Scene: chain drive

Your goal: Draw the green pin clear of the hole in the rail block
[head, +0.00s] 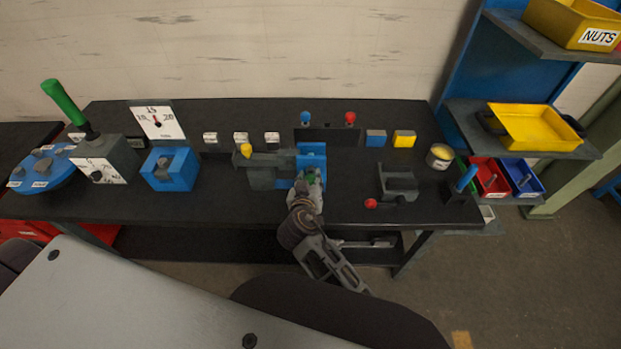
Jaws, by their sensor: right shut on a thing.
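The green pin (312,176) shows only as a small green patch at the front of a blue and grey block (312,149), which I take as the rail block. My right gripper (309,180) comes up from below and is shut on the pin. Its fingers cover most of the pin and the block's front. The hole is hidden, so I cannot tell how far the pin sits in it. My left gripper is not in view.
A grey part with a yellow knob (246,150) adjoins the block on the left. A grey bracket (399,184) and a red knob (370,204) are to the right. A blue block (170,168) and green-handled lever (66,103) stand left. The black bench top (225,206) is clear in front.

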